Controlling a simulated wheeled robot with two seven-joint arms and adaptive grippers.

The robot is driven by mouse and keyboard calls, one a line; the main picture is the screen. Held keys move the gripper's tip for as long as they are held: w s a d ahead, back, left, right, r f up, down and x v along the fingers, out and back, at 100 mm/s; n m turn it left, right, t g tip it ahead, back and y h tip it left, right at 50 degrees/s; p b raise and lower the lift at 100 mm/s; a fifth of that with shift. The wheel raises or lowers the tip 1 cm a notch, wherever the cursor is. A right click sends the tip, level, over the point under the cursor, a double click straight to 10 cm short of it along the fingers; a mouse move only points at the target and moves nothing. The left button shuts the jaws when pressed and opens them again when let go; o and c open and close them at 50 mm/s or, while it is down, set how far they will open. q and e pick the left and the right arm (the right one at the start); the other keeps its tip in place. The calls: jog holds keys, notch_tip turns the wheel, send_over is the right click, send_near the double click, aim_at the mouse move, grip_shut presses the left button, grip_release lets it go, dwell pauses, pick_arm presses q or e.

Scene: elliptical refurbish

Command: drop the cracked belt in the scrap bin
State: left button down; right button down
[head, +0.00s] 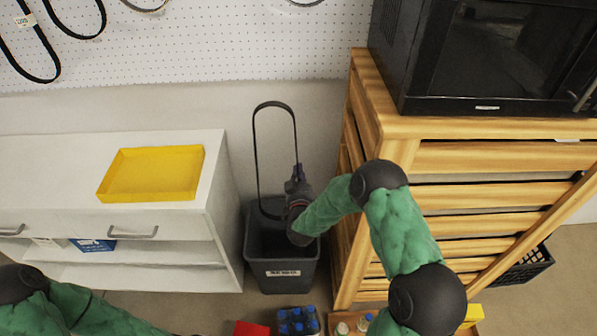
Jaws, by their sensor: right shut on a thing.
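A thin black belt loop (255,152) stands upright above the dark grey scrap bin (282,275), its lower end at the bin's mouth. Whether it is the cracked belt I cannot tell from here. My right gripper (296,172) is shut on the belt at the loop's right side, above the bin's opening. The arm comes in from the right and covers part of the bin's rim. My left arm shows at the lower left, but its gripper is out of view.
A white cabinet with a yellow tray (150,174) stands left of the bin. A wooden slatted cabinet (470,160) with a black microwave (490,60) stands close on the right. More belts (35,45) hang on the pegboard. A blue-capped bottle crate (297,322) is in front.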

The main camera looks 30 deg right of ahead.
jog(key=shift+f+b, duration=1.95)
jog(key=shift+f, duration=1.45)
notch_tip(320, 180, down, 19)
jog(key=shift+f, duration=0.2)
jog(key=c, duration=1.3)
grip_release()
